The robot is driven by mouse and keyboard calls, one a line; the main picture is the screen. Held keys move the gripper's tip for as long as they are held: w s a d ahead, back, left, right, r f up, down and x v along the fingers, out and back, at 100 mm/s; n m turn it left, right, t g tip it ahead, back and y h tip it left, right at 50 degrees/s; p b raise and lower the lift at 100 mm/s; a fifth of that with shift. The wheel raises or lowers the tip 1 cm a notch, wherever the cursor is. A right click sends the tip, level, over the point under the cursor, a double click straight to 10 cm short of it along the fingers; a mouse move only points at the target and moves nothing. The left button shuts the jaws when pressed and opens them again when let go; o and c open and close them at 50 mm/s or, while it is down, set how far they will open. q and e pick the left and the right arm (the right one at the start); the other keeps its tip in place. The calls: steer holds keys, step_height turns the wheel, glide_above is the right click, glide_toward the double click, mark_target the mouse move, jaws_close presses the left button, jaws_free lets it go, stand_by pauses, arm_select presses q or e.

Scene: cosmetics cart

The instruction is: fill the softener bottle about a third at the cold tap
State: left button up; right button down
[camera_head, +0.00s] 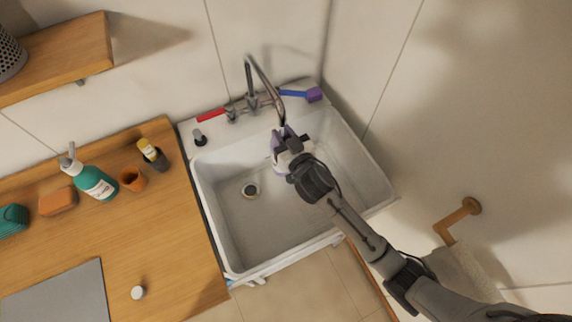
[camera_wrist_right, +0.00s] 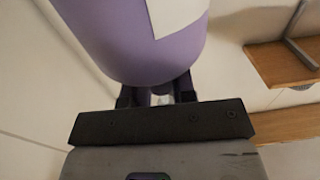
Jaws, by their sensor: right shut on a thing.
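The softener bottle (camera_head: 277,160), purple with a white label, is held over the sink, close below the tap spout (camera_head: 268,82). In the right wrist view its purple body (camera_wrist_right: 140,45) fills the top. My right gripper (camera_head: 291,147) is shut on it and hides part of it. The spout's end is near the bottle's top; whether it is exactly over the mouth I cannot tell. The tap has a red lever (camera_head: 211,115) on the left and a blue lever (camera_head: 292,94) on the right. No water stream can be made out. My left gripper is out of view.
The white sink (camera_head: 235,215) is empty around its drain. A small purple block (camera_head: 315,95) is by the blue lever. Walls stand behind and right.

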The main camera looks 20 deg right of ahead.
steer(key=shift+s, duration=0.1)
stand_by(0.3)
steer(key=shift+s+a+r, duration=0.1)
steer(key=shift+s, duration=0.25)
steer(key=s+a+r+p, duration=0.1)
steer(key=s+r+p, duration=0.5)
steer(key=s+p, duration=0.1)
steer(key=shift+s+p, duration=0.35)
steer(key=shift+s, duration=0.15)
steer(key=shift+a, duration=0.1)
stand_by(0.6)
